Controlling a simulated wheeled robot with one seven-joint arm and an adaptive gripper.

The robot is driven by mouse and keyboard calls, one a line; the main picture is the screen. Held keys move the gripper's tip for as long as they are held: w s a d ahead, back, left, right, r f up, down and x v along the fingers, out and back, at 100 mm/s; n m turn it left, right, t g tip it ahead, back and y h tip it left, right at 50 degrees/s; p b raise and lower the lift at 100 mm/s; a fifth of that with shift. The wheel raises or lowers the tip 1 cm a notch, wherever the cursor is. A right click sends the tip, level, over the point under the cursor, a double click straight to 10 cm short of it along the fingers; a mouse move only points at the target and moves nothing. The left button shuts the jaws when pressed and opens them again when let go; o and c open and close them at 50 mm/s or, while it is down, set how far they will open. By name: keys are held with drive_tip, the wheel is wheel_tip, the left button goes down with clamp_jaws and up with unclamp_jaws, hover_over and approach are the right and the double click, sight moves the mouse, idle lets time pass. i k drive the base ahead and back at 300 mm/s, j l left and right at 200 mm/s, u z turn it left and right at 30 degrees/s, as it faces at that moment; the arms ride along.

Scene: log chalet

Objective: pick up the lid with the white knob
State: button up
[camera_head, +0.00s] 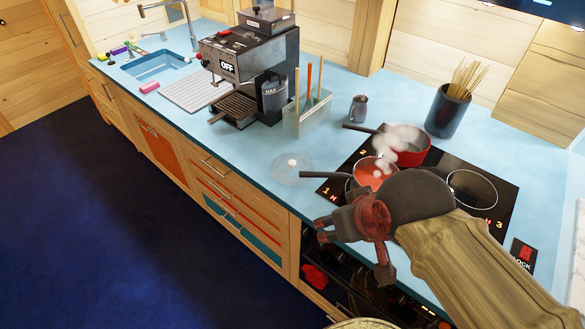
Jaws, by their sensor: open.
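The lid with the white knob (292,164) is a clear, round, glass-like disc lying on the light blue counter. It is left of the hob, just beyond the end of a pan handle. My gripper (346,251) is open and empty, over the counter's front edge and in front of the hob. It is apart from the lid, below and to the right of it in the picture. My arm comes in from the lower right and covers part of the hob.
Two red pans, one steaming (412,152) and one nearer (372,172), stand on the black hob (332,188), their dark handles pointing left. A utensil holder (308,118), a coffee machine (247,62) and a small jug (358,109) stand behind the lid. Counter left of the lid is clear.

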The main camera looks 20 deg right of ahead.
sight(284, 169)
drive_tip(key=k, duration=0.6)
drive_tip(key=z, duration=1.5)
drive_tip(key=i+j, duration=0.1)
drive_tip(key=j, duration=0.35)
drive_tip(key=i+j, duration=0.15)
drive_tip(key=j, duration=0.25)
drive_tip(key=i+j, duration=0.1)
drive_tip(key=j, duration=0.35)
drive_tip(key=i+j+z, duration=0.1)
drive_tip(key=j, duration=0.3)
drive_tip(key=i+j, duration=0.15)
drive_tip(key=j, duration=0.3)
